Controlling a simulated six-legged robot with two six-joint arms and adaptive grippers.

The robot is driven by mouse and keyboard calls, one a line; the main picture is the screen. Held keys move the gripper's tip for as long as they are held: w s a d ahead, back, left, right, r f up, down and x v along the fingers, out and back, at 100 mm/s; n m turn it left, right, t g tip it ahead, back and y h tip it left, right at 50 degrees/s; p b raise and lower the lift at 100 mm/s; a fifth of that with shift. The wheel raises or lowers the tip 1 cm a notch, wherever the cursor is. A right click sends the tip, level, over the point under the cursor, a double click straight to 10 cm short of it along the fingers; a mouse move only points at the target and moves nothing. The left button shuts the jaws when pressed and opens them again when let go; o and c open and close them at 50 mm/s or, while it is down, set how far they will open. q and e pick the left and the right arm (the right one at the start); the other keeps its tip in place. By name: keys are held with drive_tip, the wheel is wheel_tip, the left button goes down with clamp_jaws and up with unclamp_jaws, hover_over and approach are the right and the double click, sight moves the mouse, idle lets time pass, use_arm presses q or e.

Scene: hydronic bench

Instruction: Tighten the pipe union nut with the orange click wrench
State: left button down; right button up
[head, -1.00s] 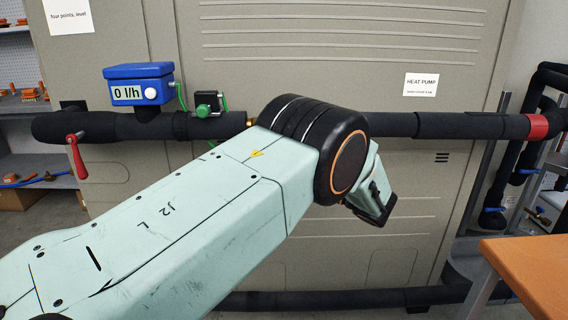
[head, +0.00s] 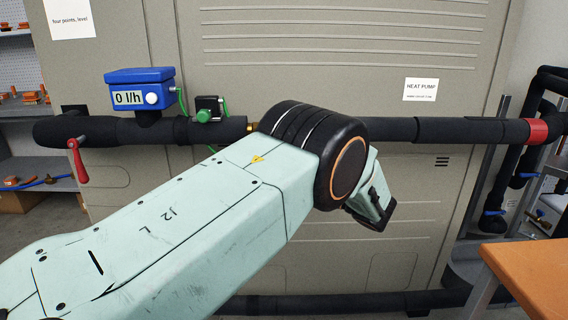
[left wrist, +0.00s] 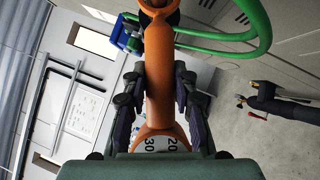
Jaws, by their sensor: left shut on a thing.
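The orange click wrench (left wrist: 159,55) runs lengthwise through the middle of the left wrist view, with a numbered scale (left wrist: 160,143) near the bottom. My left gripper (left wrist: 160,84) is shut on it, one finger on each side. The wrench's far end is cut off at the top edge, so I cannot tell what it touches. In the head view my left arm covers the middle of the dark pipe (head: 440,130) and hides the gripper and wrench. A small brass part (head: 249,126) shows beside the arm; the union nut itself is not clearly visible. My right gripper is not in view.
A red lever (head: 78,160) hangs at left. An orange-topped table (head: 530,268) is at lower right. Green hose (left wrist: 255,30) curves near the wrench.

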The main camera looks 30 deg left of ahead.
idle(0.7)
use_arm(q)
drive_tip(key=shift+s+a+r+p, duration=0.1)
drive_tip(key=shift+a+p, duration=0.15)
drive_tip(key=shift+p, duration=0.15)
drive_tip(key=shift+s+a, duration=0.2)
drive_tip(key=shift+a, duration=0.1)
drive_tip(key=shift+s+a+p, duration=0.2)
drive_tip(key=shift+a+p, duration=0.15)
drive_tip(key=shift+p, duration=0.2)
